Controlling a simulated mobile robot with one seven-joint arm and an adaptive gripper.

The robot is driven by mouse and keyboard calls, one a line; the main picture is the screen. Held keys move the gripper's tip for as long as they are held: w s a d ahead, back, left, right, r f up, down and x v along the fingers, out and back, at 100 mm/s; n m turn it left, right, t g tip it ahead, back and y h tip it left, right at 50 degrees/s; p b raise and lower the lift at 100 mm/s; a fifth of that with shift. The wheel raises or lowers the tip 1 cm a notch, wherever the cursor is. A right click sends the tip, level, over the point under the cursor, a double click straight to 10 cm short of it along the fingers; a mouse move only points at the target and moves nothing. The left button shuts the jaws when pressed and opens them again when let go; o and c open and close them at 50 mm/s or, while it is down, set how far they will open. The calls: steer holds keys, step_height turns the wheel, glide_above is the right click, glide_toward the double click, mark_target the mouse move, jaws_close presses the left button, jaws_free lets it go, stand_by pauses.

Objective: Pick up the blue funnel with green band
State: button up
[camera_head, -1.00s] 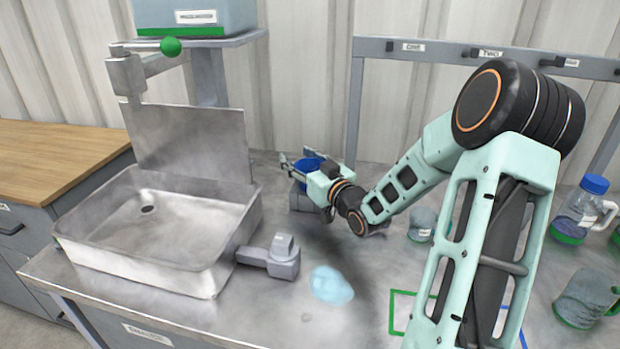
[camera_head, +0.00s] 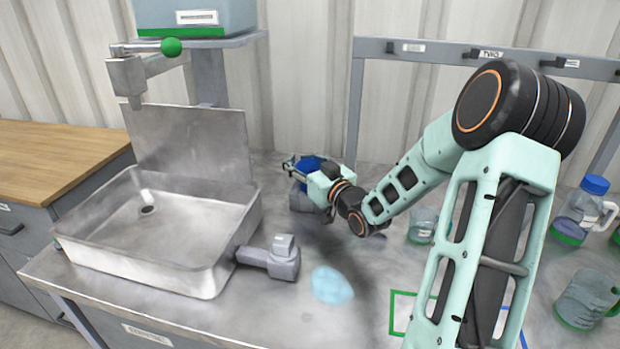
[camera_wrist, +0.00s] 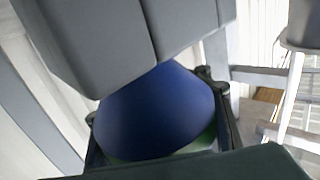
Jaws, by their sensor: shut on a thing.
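The blue funnel (camera_head: 308,164) is at the back of the bench, right of the sink, partly hidden by my gripper (camera_head: 297,167). My gripper is shut on it. In the wrist view the blue funnel (camera_wrist: 158,112) fills the middle between the dark fingers, and a strip of its green band shows at its lower edge. A grey block-like holder (camera_head: 301,199) is just under the gripper; I cannot tell whether the funnel touches it.
A metal sink basin (camera_head: 228,252) is at left, with a grey valve (camera_head: 281,257) on its right side. A pale blue patch (camera_head: 332,286) lies on the bench. A blue-capped jug (camera_head: 583,208), a mug (camera_head: 585,298) and a beaker (camera_head: 421,226) stand at right. A rack spans the back.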

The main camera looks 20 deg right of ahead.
steer(key=shift+r, duration=0.15)
steer(key=shift+r, duration=0.6)
steer(key=shift+c, duration=0.2)
steer(key=s+r, duration=0.1)
steer(key=r, duration=0.1)
steer(key=s+a+r+p, duration=0.1)
steer(key=s+r, duration=0.1)
steer(key=r, duration=0.1)
steer(key=s+a+r+p, duration=0.1)
steer(key=r, duration=0.1)
steer(key=shift+s+r, duration=0.2)
steer(key=shift+r, duration=0.15)
steer(key=shift+c, duration=0.2)
steer(key=s+a+r, duration=0.3)
steer(key=s, duration=0.5)
steer(key=shift+s+a+r+p, duration=0.2)
steer(key=shift+a+r+p, duration=0.1)
steer(key=shift+a+r, duration=0.1)
